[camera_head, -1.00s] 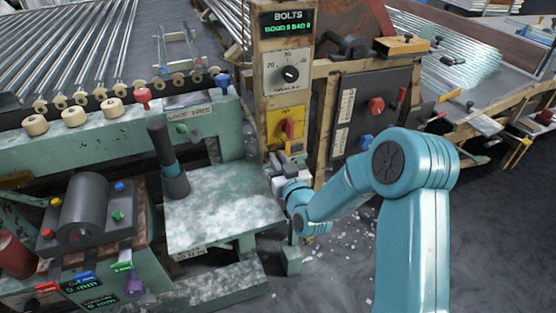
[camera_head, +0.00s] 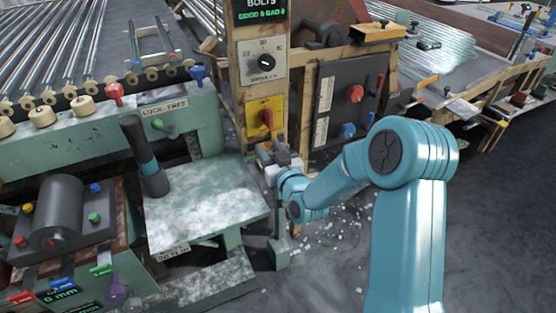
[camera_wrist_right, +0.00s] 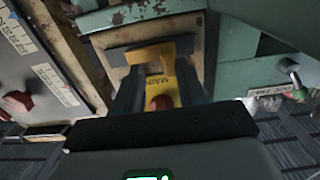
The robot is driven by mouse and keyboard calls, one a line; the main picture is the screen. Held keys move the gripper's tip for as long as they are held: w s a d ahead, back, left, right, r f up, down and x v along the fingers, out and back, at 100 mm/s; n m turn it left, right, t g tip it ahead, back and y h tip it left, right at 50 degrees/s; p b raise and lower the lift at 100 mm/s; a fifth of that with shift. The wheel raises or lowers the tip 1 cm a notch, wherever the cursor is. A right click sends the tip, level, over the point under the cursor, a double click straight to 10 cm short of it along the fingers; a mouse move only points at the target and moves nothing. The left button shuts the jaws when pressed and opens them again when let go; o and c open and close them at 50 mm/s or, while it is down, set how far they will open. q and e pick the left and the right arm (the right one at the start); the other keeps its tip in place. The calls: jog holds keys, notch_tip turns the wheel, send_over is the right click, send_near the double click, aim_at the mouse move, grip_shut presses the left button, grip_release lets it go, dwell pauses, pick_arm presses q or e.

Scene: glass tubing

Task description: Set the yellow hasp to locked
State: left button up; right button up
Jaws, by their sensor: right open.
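A yellow plate (camera_head: 280,104) with a red-orange handle (camera_head: 265,118) is on the wooden post, below a dial. In the right wrist view a yellow U-shaped piece (camera_wrist_right: 150,54), which looks like the hasp, shows beside the yellow plate and red knob (camera_wrist_right: 161,103). I cannot read whether it is locked. My right gripper (camera_head: 272,152) is just below the yellow plate in the head view. Its two dark fingers (camera_wrist_right: 159,70) are apart, either side of the yellow parts, with nothing clearly gripped. My left gripper is not in view.
A dial panel (camera_head: 262,60) sits above the yellow plate. A dark panel (camera_head: 341,112) with red and blue knobs stands to the right. A green bench (camera_head: 215,195) with a dark upright lever (camera_head: 140,145) is at left. A green knob (camera_head: 165,128) is by a "LOCK FREE" label.

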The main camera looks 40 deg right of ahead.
jog(key=p+v, duration=1.4)
jog(key=v, duration=0.2)
jog(key=shift+d, duration=0.1)
